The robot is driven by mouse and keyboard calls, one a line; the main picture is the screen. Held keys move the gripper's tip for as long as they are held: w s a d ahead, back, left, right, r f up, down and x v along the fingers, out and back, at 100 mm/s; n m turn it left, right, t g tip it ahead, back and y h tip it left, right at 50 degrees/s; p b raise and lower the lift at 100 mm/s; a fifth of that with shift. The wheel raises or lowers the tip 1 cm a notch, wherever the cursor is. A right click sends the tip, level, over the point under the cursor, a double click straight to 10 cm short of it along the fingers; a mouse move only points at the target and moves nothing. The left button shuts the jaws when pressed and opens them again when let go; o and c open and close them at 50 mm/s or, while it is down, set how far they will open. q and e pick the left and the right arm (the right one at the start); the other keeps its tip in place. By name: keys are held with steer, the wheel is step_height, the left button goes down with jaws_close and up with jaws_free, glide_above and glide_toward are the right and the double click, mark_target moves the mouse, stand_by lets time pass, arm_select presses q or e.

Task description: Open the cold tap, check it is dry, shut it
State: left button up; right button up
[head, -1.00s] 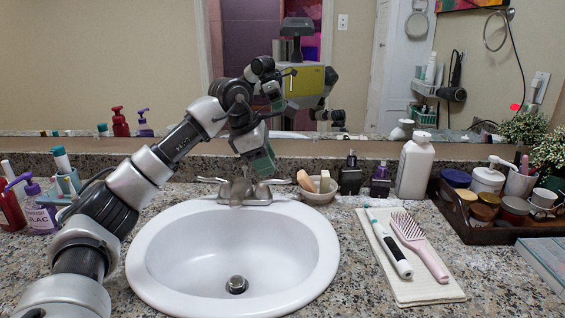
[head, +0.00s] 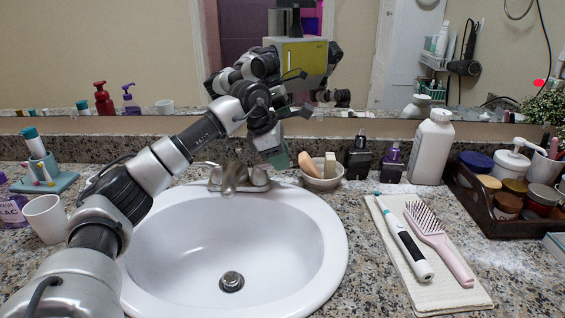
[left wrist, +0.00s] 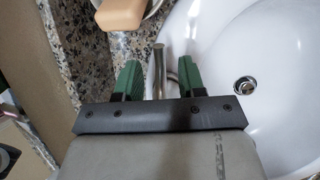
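The metal tap (head: 231,178) stands at the back rim of the white sink (head: 322,232), with a middle spout and a lever handle on each side. No water shows in the basin around the drain (head: 231,281). My left gripper (head: 281,159) is by the tap's right handle (head: 260,179). In the left wrist view its green fingers (left wrist: 160,80) are apart. A metal lever (left wrist: 159,62), apparently the right handle, lies between them with gaps on both sides. Which handle is cold cannot be told. My right gripper is not in view.
A bowl (head: 322,181) with soap and a brush sits just right of the gripper. Dark bottles (head: 358,160), a white bottle (head: 432,148) and a towel (head: 450,297) with toothbrush and hairbrush are further right. A white cup (head: 46,219) stands left. A mirror spans the back.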

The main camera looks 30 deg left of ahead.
arm_select(q)
steer(key=shift+w+d+f, duration=0.15)
steer(key=shift+w+f, duration=0.1)
steer(key=shift+f, duration=0.35)
jaws_close()
